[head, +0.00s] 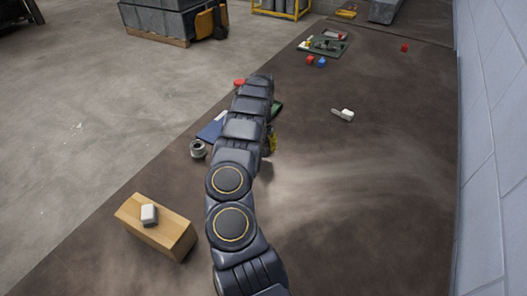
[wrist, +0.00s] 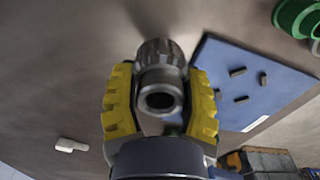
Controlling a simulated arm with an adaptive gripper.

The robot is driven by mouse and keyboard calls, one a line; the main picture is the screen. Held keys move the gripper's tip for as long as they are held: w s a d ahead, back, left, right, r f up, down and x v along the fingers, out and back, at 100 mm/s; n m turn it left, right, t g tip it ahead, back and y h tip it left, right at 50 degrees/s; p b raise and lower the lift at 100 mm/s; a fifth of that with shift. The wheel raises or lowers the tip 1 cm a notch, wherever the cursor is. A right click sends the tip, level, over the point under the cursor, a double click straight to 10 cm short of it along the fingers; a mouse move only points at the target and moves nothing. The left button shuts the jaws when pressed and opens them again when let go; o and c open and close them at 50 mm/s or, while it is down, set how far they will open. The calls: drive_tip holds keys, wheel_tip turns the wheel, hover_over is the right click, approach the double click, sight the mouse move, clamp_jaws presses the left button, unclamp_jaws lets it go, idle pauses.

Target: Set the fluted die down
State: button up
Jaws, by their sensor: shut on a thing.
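My gripper (wrist: 161,100) has yellow ribbed finger pads, closed on either side of the fluted die (wrist: 158,52). The die is a grey metal piece with a ribbed outer end and a round, dark bore facing the wrist camera. The table surface shows behind it; I cannot tell whether the die touches it. In the head view my arm hides the die, and only a yellow bit of my gripper (head: 272,140) shows at the arm's right side.
A blue mat (wrist: 265,75) with several small dark pieces lies beside the die. Green round things (wrist: 292,15) are beyond it. A white-tipped object (head: 345,115) lies to the right. A wooden block (head: 165,234) stands front left.

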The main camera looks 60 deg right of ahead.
sight(263, 159)
drive_tip(key=shift+w+d+f, duration=0.15)
drive_tip(key=shift+d+f, duration=0.1)
drive_tip(key=shift+f, duration=1.55)
drive_tip(key=o, duration=1)
drive_tip(key=shift+a+f, duration=0.1)
drive_tip(key=shift+f, duration=0.05)
drive_tip(key=shift+o, duration=0.2)
